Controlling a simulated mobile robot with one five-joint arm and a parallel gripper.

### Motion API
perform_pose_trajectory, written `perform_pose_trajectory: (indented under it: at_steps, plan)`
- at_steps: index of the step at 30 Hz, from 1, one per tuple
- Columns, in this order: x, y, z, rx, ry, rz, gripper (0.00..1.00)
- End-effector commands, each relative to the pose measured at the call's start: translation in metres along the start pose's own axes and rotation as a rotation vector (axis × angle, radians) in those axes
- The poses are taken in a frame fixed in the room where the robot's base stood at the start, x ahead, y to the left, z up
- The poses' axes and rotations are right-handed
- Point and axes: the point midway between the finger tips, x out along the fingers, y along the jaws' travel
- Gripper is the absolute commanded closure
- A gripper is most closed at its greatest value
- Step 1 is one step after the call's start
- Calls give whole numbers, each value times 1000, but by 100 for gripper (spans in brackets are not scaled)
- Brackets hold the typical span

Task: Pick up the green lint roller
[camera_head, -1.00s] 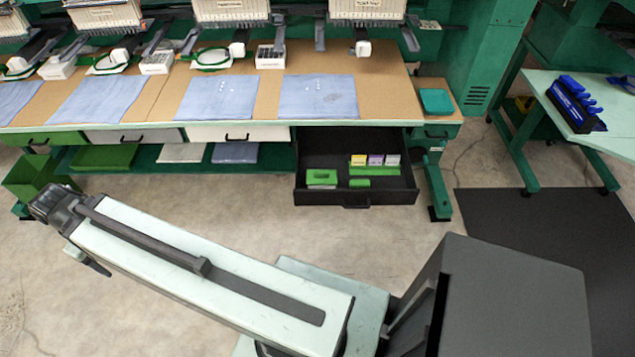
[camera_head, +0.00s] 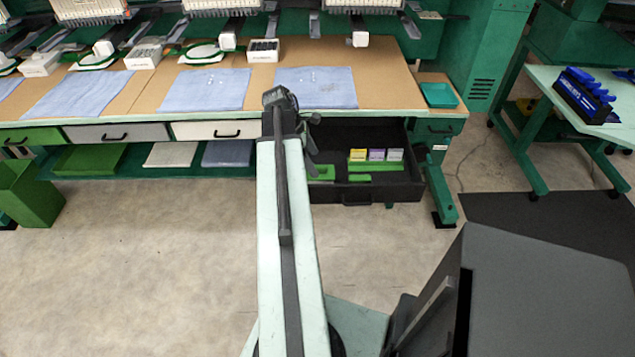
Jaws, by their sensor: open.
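The open black drawer (camera_head: 402,181) under the worktable holds several green items. A small green piece (camera_head: 360,177) lies in front of the green holder; it may be the lint roller, but it is too small to be sure. Another green item (camera_head: 322,172) lies at the drawer's left, partly hidden by my arm and gripper. My gripper (camera_head: 311,145) is at the far end of my raised arm, in front of the drawer's left side. It is open and looks empty; its fingers are hard to make out at this size.
A green holder (camera_head: 392,166) with yellow, purple and grey boxes is in the drawer. Above is the worktable (camera_head: 390,92) with blue cloths and a green tray (camera_head: 438,95). A green bin (camera_head: 28,193) stands at the left. The floor (camera_head: 150,260) left of my arm is clear.

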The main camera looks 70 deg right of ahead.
Motion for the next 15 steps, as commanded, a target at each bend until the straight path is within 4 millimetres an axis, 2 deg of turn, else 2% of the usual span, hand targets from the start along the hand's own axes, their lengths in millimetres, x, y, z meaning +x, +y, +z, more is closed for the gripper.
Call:
perform_pose_trajectory:
  at_steps: [5,11,15]
  plan:
    - [25,0,-3,1,1,0,16]
    - [30,0,-2,0,1,1,16]
    - [53,-1,-2,1,1,1,16]
